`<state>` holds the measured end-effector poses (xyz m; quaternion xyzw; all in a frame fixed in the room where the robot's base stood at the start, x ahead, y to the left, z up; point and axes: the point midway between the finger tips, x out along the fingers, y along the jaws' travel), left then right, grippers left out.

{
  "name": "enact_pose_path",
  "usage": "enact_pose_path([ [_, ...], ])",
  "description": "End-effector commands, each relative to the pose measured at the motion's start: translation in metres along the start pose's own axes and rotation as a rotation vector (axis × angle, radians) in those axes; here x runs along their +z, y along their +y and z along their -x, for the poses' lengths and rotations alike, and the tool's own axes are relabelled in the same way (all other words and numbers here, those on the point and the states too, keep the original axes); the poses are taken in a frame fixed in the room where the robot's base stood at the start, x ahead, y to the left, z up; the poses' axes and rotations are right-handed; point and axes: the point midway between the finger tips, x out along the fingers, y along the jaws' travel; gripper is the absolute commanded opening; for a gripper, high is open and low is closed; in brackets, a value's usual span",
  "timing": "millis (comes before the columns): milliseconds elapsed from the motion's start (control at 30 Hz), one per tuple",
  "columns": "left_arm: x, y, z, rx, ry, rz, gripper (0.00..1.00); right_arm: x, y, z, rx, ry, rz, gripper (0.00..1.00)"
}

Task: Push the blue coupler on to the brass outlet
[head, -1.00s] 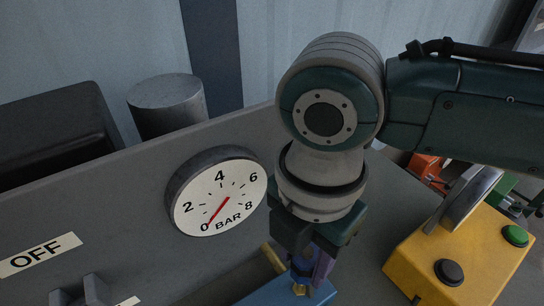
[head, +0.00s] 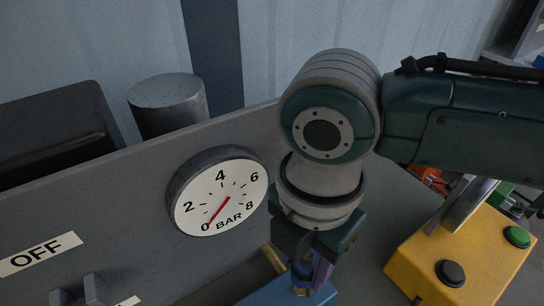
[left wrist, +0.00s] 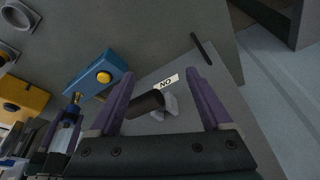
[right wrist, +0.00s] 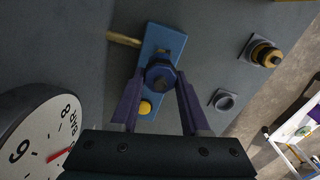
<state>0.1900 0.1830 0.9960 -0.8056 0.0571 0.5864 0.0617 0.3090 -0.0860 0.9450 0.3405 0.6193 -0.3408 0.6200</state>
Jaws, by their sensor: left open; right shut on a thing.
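My right gripper (head: 311,274) is shut on the blue coupler (head: 302,269). The coupler also shows end-on between the purple fingers in the right wrist view (right wrist: 160,73), over the blue block (right wrist: 149,111). In the left wrist view, the brass outlet (left wrist: 76,97) shows at the blue block (left wrist: 90,72), in line with the held coupler (left wrist: 66,128). Whether the coupler touches or covers part of the outlet I cannot tell. My left gripper (left wrist: 162,76) is open and empty. Beyond its spread fingers is a dark lever (left wrist: 146,104) near the ON label.
A pressure gauge (head: 218,190) on the grey panel reads 0 bar. A yellow box (head: 462,255) with green and black buttons stands at the right.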

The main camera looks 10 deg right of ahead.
Motion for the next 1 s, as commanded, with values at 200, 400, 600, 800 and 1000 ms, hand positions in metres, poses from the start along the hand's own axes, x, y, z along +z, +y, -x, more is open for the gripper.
enact_pose_path([
  [200, 0.000, -0.001, 0.000, -0.004, -0.001, -0.005, 0.82, 0.000, 0.000, 0.000, 0.001, 0.000, 0.000, 0.00],
  [400, 0.001, -0.002, -0.001, -0.005, -0.001, -0.006, 0.82, 0.000, 0.000, -0.001, 0.000, 0.000, 0.000, 0.00],
  [600, 0.002, -0.001, -0.004, -0.004, -0.001, -0.006, 0.82, 0.000, 0.000, -0.006, 0.000, 0.000, 0.000, 0.00],
  [800, 0.002, -0.001, -0.007, -0.003, 0.000, -0.004, 0.82, 0.000, 0.000, -0.011, 0.000, 0.000, 0.000, 0.00],
  [1000, 0.003, 0.001, -0.010, 0.001, 0.001, 0.001, 0.82, 0.000, 0.000, -0.016, 0.000, 0.000, 0.000, 0.00],
])
